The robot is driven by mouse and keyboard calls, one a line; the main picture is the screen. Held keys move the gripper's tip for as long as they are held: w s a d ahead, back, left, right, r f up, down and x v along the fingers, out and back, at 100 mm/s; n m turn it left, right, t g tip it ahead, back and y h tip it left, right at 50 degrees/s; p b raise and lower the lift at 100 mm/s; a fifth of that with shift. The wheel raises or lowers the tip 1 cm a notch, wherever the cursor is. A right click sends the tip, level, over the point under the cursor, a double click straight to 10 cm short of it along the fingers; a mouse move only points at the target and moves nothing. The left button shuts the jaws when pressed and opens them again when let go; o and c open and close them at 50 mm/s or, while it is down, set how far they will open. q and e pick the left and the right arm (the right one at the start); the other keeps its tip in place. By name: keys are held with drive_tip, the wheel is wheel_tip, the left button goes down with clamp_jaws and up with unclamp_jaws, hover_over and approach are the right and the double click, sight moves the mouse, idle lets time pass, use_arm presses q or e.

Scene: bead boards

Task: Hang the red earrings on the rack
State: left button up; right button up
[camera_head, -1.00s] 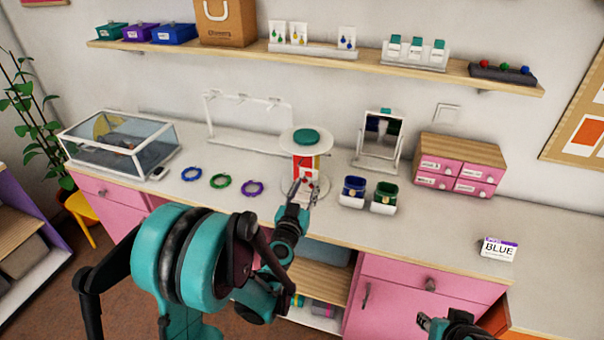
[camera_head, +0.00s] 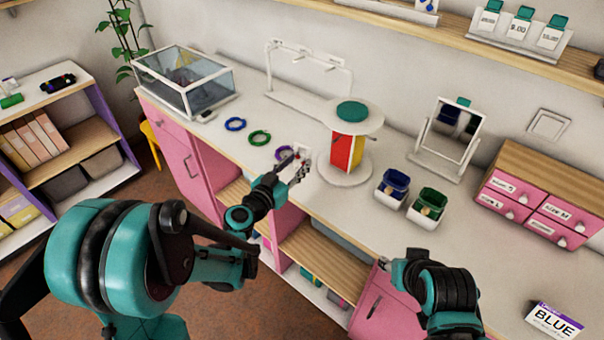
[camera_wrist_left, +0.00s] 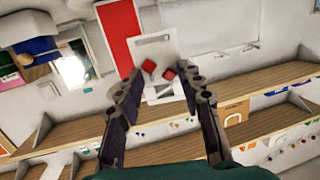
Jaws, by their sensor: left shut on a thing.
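A white card with two red earrings (camera_wrist_left: 160,71) is between the fingers of my left gripper (camera_wrist_left: 160,88) in the left wrist view. In the head view my left gripper (camera_head: 298,172) is shut on this card (camera_head: 303,152), just left of the round stand (camera_head: 345,178) with red and yellow panels. The card is small and partly hidden there. The white rack (camera_head: 268,75), a bar with several hooks, stands behind on the counter, apart from the card. My right gripper (camera_head: 386,263) is low at the counter's front; its opening is unclear.
Blue (camera_head: 235,124), green (camera_head: 259,138) and purple (camera_head: 284,153) bracelets lie near my left gripper. A glass case (camera_head: 190,85) stands left, a mirror (camera_head: 450,130) and two small boxes right. A pink drawer unit (camera_head: 540,195) is farther right.

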use_arm(q)
drive_tip(key=w+d+m+g+h, duration=0.1)
drive_tip(key=w+d+h, duration=0.1)
drive_tip(key=d, duration=0.4)
drive_tip(key=shift+w+d+m+g+h, duration=0.25)
drive_tip(key=shift+w+m+g+h, duration=0.05)
drive_tip(key=shift+w+m, duration=0.1)
use_arm(e)
drive_tip(key=shift+w+a+f, duration=0.15)
drive_tip(key=shift+a+f, duration=0.05)
drive_tip(key=shift+f, duration=0.2)
use_arm(q)
drive_tip(key=shift+d, duration=0.1)
use_arm(e)
drive_tip(key=shift+f, duration=0.1)
idle(0.4)
use_arm(q)
drive_tip(key=shift+b, duration=0.45)
use_arm(e)
drive_tip(key=shift+f, duration=0.2)
idle(0.5)
